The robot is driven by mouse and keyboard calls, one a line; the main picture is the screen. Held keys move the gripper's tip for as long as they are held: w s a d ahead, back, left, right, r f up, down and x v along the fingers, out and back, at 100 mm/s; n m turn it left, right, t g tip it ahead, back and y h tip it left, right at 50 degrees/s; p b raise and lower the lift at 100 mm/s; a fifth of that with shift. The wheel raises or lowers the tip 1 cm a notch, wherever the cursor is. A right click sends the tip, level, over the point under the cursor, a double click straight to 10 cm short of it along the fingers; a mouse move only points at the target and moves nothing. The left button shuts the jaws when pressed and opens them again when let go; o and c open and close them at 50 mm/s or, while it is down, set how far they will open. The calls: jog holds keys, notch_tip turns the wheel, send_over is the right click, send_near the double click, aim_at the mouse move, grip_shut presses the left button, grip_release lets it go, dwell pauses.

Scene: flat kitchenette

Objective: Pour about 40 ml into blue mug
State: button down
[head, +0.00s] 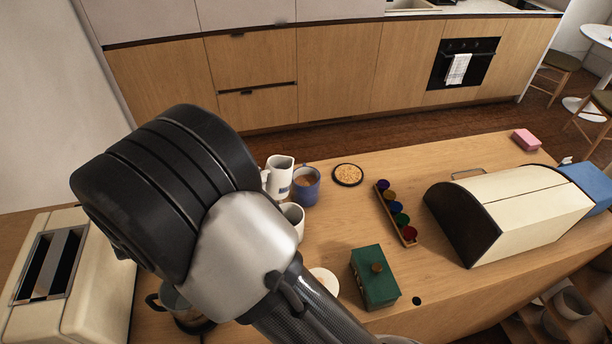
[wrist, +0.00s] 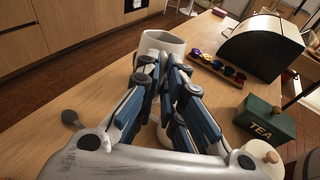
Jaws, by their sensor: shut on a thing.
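The blue mug (head: 306,188) stands on the wooden counter with brown contents showing inside. A white jug (head: 279,176) is just left of it, close to its rim; I cannot tell whether they touch. In the wrist view the white jug (wrist: 162,41) is at the tips of my gripper (wrist: 161,66), which is shut on it. The jug looks about upright, and its contents are not visible. My arm hides the gripper in the head view. The blue mug cannot be made out in the wrist view.
A white cup (head: 293,217) stands in front of the blue mug. A round dish (head: 347,174), a rack of coloured capsules (head: 397,214), a green tea box (head: 374,279) and a bread bin (head: 510,214) lie to the right. A toaster (head: 70,270) is at left.

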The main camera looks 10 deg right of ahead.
jog(key=h+b, duration=0.1)
jog(key=a+f+t+h, duration=0.1)
jog(key=shift+a+h+b, duration=0.1)
jog(key=shift+h+b, duration=0.2)
jog(key=shift+b, duration=0.1)
